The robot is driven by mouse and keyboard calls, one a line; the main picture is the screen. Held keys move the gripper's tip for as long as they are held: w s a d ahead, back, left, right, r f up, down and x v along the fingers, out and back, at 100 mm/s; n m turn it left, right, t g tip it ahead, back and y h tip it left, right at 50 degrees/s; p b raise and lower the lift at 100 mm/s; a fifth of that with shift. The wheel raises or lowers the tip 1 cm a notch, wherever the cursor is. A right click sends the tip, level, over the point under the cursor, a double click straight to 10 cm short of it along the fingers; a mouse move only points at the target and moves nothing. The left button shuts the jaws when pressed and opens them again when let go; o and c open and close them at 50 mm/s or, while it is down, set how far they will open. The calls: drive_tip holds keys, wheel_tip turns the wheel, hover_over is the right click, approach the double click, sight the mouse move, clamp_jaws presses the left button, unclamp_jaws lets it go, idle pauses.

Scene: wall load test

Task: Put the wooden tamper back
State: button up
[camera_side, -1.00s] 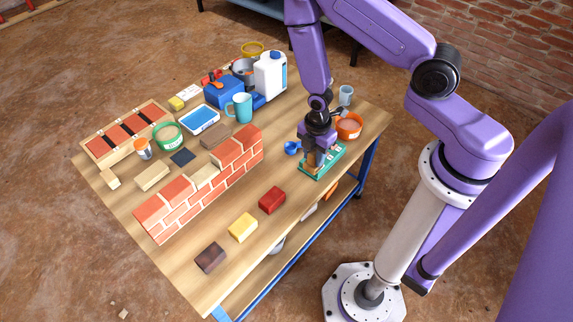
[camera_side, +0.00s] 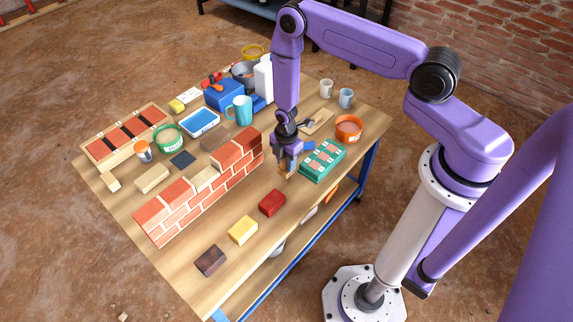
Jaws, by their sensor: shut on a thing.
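My gripper (camera_side: 286,164) is shut on a small tan-brown piece, which looks like the wooden tamper (camera_side: 284,170). Most of it is hidden by the fingers. The gripper is over the table between the right end of the brick wall (camera_side: 215,185) and the green case (camera_side: 323,161). The case has pale and reddish patches on top and stands just right of the gripper, apart from it. I cannot tell whether the held piece touches the table.
Red (camera_side: 272,203), yellow (camera_side: 242,228) and dark brown (camera_side: 210,259) blocks lie along the front edge. An orange bowl (camera_side: 349,127), a trowel on a board (camera_side: 316,122) and two cups stand behind the case. A blue item (camera_side: 309,146) shows beside the gripper.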

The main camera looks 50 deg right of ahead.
drive_tip(key=shift+f, duration=1)
drive_tip(key=shift+f, duration=0.1)
drive_tip(key=o, duration=1.1)
